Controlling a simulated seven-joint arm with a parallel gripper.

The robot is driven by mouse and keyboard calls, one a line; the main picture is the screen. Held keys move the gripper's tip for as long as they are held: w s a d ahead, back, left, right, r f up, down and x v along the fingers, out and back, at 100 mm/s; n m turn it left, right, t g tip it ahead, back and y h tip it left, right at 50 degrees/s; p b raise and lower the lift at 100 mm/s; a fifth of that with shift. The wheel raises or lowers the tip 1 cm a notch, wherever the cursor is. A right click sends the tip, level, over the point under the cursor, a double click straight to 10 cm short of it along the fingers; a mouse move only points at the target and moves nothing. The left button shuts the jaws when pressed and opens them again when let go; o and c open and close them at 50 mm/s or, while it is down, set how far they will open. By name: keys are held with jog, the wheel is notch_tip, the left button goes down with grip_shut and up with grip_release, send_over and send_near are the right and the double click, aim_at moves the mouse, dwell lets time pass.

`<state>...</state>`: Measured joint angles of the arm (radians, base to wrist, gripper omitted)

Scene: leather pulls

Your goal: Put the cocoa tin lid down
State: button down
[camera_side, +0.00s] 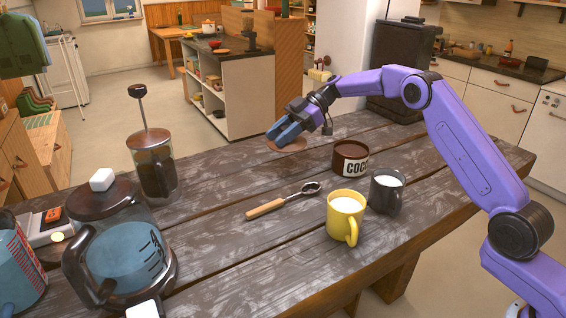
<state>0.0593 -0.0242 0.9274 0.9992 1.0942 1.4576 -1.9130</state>
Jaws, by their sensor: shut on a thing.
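The cocoa tin (350,157) stands uncovered on the table, dark brown with a pale label that shows part of the word "COCOA". My gripper (285,134) is behind and to the left of the tin, near the table's far edge. It is shut on the cocoa tin lid (294,146), a flat brown disc. The lid is partly hidden by the gripper's blue fingers. I cannot tell whether the lid touches the tabletop or hangs just above it.
A yellow mug (344,213) and a dark mug (386,193), both with white contents, stand in front of the tin. A wooden-handled scoop (283,200) lies mid-table. A French press (153,165) and a glass pot (120,250) stand left. Bare planks lie between.

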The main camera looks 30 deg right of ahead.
aim_at(281, 171)
jog(key=shift+f, duration=3.5)
jog(key=shift+f, duration=0.15)
jog(key=c, duration=0.7)
grip_release()
jog(key=shift+c, duration=0.2)
jog(key=shift+d+r, duration=0.2)
jog(key=shift+r, duration=0.05)
jog(key=v, duration=1.1)
jog(key=shift+d+r, duration=0.1)
jog(key=shift+d, duration=0.2)
jog(key=shift+a, duration=0.1)
